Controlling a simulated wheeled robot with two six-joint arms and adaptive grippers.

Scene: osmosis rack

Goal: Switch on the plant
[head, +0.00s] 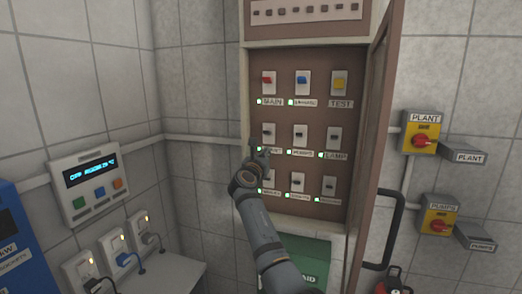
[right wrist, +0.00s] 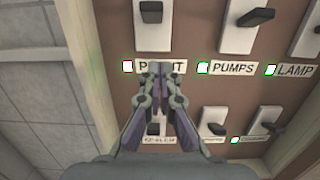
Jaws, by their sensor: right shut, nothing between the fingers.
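My right gripper (head: 260,153) is shut and empty in front of the open switch cabinet. In the right wrist view its closed fingertips (right wrist: 160,70) cover the middle of a label (right wrist: 145,66) that reads P…T, below the left switch (right wrist: 152,12) of the middle row. A light (right wrist: 127,67) beside that label is lit. In the head view this switch (head: 267,131) is just above the gripper. I cannot tell whether the fingers touch the panel. A yellow box with a red knob (head: 421,141), labelled PLANT, is on the wall at right. My left gripper is not in view.
The cabinet door (head: 369,150) stands open on the right with a black handle (head: 388,230). A PUMPS box (head: 439,214) is below the PLANT box. Neighbouring switches (head: 300,131) are close by. A display unit (head: 90,184) and sockets (head: 115,247) are on the left wall.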

